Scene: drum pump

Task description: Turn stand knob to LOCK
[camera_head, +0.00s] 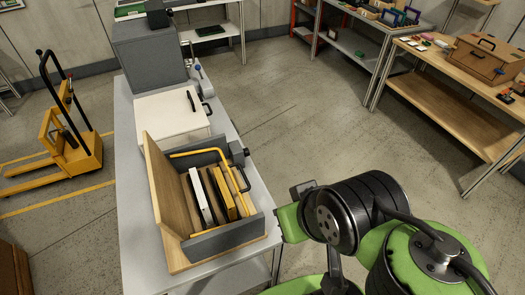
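A grey open box with a wooden side panel (168,200) stands at the near end of a long grey table. A small stand-like fitting (198,72) with dark parts is farther back beside the grey cabinet. No LOCK marking is readable, and I cannot tell which part is the stand knob. My green and black arm is at the lower right, right of the table. No gripper fingers can be made out.
Upright panels (222,193) fill the box. Behind it are a white box (165,108) and a grey cabinet (148,52). A yellow pallet truck (72,150) stands left, and a wooden workbench (455,100) right. The floor between is clear.

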